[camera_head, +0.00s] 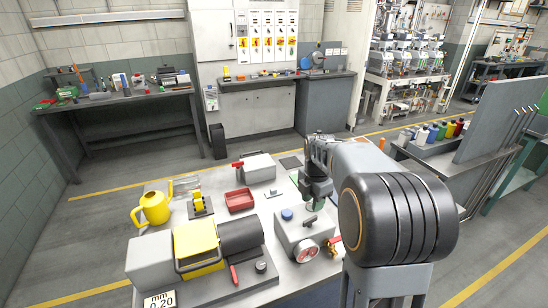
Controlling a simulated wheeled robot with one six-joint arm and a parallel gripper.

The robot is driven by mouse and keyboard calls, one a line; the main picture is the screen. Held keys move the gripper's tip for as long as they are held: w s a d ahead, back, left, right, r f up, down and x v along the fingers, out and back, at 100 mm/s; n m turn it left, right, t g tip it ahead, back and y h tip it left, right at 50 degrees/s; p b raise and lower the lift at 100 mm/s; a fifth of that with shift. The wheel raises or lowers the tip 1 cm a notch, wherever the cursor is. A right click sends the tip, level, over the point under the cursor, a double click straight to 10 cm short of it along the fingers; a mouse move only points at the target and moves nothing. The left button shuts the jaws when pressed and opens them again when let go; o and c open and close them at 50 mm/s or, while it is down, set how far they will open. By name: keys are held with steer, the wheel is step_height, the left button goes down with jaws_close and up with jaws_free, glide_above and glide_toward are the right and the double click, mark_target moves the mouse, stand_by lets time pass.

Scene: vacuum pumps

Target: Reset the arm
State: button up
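My arm reaches up from the lower right of the head view, and its large dark joint fills the right centre. My gripper (316,188) is at the arm's far end, pointing down above the right side of the white workbench (190,235). It is small and dark here, and its fingers cannot be told apart. I cannot see anything held in it. A grey box with a blue cap and a round gauge (304,235) stands on the bench just below and nearer than the gripper.
On the bench are a yellow watering can (154,207), a red tray (240,200), a yellow-and-grey pump (197,242) and a grey unit with a red tip (257,167). Bottles (432,132) stand on a shelf at right. A grey upright panel (495,122) stands beside them.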

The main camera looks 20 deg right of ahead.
steer(key=m, duration=0.2)
steer(key=shift+w+m, duration=0.1)
steer(key=shift+m, duration=0.2)
steer(key=s+a+r+m+t, duration=0.1)
steer(key=s+a+m, duration=0.3)
steer(key=s+m, duration=0.4)
steer(key=s+a+r+m+t, duration=0.2)
steer(key=s+a+m, duration=0.3)
steer(key=s+m, duration=0.3)
steer(key=shift+s+a+r+m+t, duration=0.25)
steer(key=shift+m+t, duration=0.55)
steer(key=shift+m, duration=0.4)
